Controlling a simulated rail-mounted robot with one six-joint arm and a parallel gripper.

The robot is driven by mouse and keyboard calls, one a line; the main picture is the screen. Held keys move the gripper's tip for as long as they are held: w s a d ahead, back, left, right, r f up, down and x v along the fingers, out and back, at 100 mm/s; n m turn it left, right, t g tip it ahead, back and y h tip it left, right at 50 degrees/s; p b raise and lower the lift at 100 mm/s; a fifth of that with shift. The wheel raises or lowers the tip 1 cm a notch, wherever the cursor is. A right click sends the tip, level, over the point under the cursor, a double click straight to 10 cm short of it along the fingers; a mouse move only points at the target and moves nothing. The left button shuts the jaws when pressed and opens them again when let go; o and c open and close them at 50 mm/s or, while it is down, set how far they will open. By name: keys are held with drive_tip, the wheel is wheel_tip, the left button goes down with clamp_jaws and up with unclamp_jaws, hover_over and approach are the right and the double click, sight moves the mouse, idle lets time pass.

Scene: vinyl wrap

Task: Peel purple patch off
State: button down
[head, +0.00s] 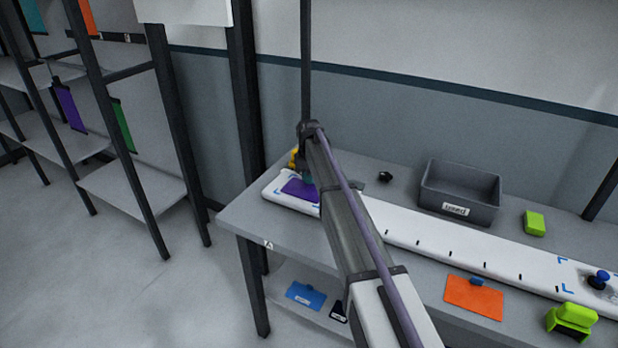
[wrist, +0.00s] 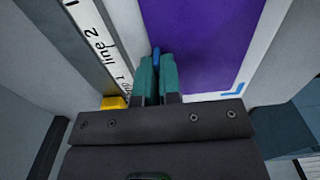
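The purple patch (head: 297,190) lies on the left end of the long white board (head: 440,245). In the wrist view the patch (wrist: 205,45) looks flat, with pale board and a blue corner mark beside it. A small blue tab (wrist: 156,53) shows at the patch's left edge. My gripper (head: 308,180) is down at the patch. In the wrist view its two teal fingers (wrist: 156,68) are nearly together, with the blue tab between their tips. My arm hides part of the board in the head view.
A grey labelled bin (head: 460,188) stands behind the board, with a green block (head: 535,223) to its right. An orange patch (head: 474,297) and a lime tool (head: 572,320) lie in front. A yellow object (wrist: 114,102) is close left of my fingers.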

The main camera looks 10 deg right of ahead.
drive_tip(key=shift+r+p, duration=0.65)
idle(0.3)
drive_tip(key=shift+r+p, duration=3.45)
drive_tip(key=shift+r, duration=0.1)
